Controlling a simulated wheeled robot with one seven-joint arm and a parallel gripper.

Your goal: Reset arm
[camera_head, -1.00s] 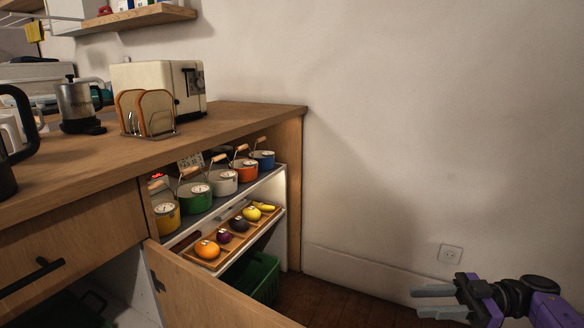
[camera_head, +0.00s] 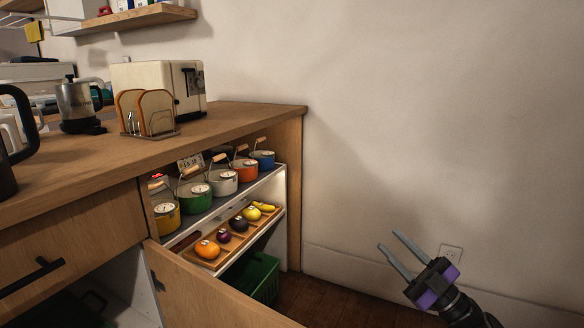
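My gripper (camera_head: 393,246) is at the lower right in the head view, in front of the wall. Its two grey fingers point up and to the left, with a gap between them. Nothing is between the fingers. The black and purple wrist (camera_head: 432,285) shows below them. The gripper is apart from the cabinet and its open door.
An open cabinet door (camera_head: 215,293) swings out at the lower middle. Inside the cabinet are several coloured pots, a wooden fruit tray (camera_head: 207,262) and a green crate (camera_head: 262,277). A toaster (camera_head: 160,84) stands on the counter (camera_head: 240,117). The space before the right wall is free.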

